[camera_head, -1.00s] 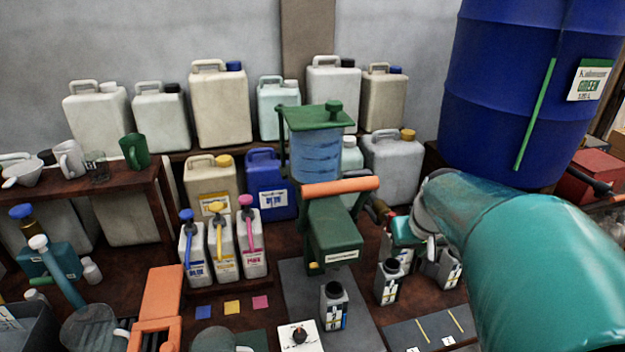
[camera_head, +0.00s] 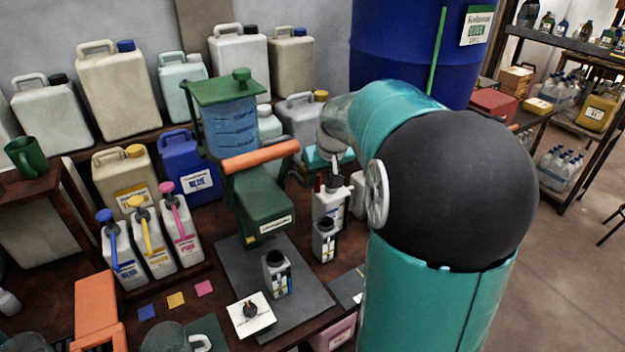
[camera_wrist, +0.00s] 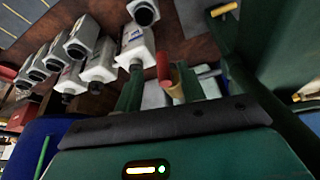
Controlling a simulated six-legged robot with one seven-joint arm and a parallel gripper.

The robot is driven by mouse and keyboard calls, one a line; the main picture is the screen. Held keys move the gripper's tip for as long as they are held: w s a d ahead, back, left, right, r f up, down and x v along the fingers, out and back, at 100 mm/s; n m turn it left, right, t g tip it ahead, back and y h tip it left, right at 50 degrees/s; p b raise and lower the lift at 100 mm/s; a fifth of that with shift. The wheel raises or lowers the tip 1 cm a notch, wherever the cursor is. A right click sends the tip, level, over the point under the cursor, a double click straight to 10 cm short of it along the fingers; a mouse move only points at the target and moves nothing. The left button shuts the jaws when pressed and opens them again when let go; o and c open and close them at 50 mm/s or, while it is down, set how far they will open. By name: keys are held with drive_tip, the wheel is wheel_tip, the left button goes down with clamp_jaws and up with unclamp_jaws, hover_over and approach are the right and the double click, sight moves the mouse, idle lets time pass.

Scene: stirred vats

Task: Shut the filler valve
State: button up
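The filler is a green machine (camera_head: 262,205) with a blue-banded tank (camera_head: 230,125) and an orange bar handle (camera_head: 260,156) on top. In the wrist view, a red lever tip (camera_wrist: 162,66), seemingly the filler valve's handle, stands beside a brass-coloured part (camera_wrist: 176,84). My gripper (camera_wrist: 160,92) has its green fingers apart, one to each side of these parts. I cannot tell whether a finger touches the lever. In the head view, the valve is not clearly seen, and my gripper shows only in part behind the filler's right side.
A black-mouthed bottle (camera_head: 276,272) stands on the grey mat (camera_head: 232,268) before the filler. Other small bottles (camera_head: 325,240) stand close to its right. Large canisters (camera_head: 122,92) line the back, and a blue drum (camera_head: 400,50) stands behind my arm. Open floor (camera_head: 570,230) lies at right.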

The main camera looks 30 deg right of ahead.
drive_tip(key=shift+w+d+f, duration=0.15)
drive_tip(key=shift+w+f, duration=0.8)
drive_tip(key=shift+f, duration=0.2)
drive_tip(key=shift+w+d+f, duration=0.15)
drive_tip(key=shift+w+f, duration=0.8)
drive_tip(key=shift+f, duration=0.2)
drive_tip(key=shift+c, duration=0.2)
clamp_jaws()
